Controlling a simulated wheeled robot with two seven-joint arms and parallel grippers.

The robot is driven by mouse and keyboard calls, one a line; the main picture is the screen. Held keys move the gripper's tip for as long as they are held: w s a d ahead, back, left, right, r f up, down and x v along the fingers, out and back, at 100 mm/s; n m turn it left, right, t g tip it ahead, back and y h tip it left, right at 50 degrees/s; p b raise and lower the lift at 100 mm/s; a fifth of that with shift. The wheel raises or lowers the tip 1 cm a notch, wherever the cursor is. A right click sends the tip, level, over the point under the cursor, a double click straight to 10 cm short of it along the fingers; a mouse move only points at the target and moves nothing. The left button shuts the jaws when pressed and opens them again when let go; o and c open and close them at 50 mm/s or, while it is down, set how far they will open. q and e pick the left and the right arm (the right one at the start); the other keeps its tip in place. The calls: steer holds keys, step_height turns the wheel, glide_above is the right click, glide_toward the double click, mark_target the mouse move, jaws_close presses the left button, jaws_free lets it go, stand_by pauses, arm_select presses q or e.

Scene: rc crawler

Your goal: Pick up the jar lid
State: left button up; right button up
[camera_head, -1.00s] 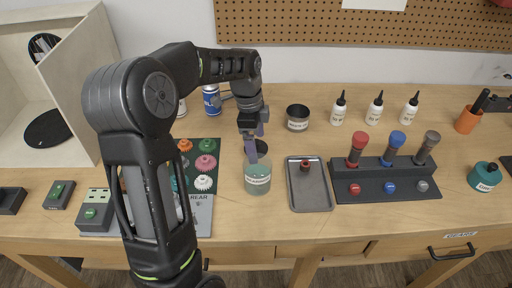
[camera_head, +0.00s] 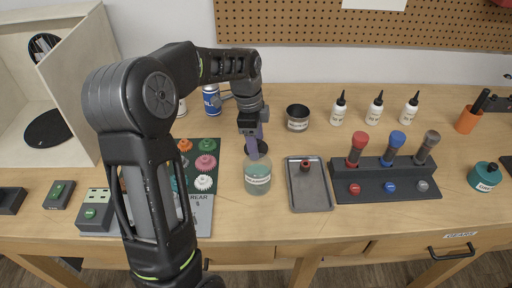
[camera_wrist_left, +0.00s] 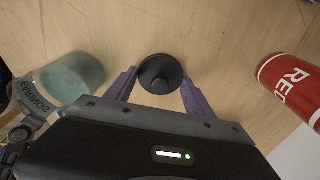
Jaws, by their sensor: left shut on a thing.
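The jar lid (camera_head: 263,147) is a dark round disc on the wooden table, just behind the jar, partly hidden by my left gripper. In the left wrist view the black lid (camera_wrist_left: 160,74), with a raised middle, sits between my two purple fingers. My left gripper (camera_head: 253,149) points down and is shut on the lid, one finger at each side. The open-topped greenish glass jar (camera_head: 257,178) stands upright in front of it; it also shows in the left wrist view (camera_wrist_left: 72,78). My right gripper is not in view.
A grey tray (camera_head: 311,199) with a small dark red-topped part lies right of the jar. A mat with colored gears (camera_head: 204,163) is at left. A blue can (camera_head: 212,101) and dark tin (camera_head: 297,118) stand behind. In the wrist view a red can (camera_wrist_left: 294,82) is at right.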

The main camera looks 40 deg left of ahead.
arm_select(q)
step_height(320, 180, up, 10)
steer(key=shift+f+b, duration=0.1)
steer(key=shift+b, duration=0.3)
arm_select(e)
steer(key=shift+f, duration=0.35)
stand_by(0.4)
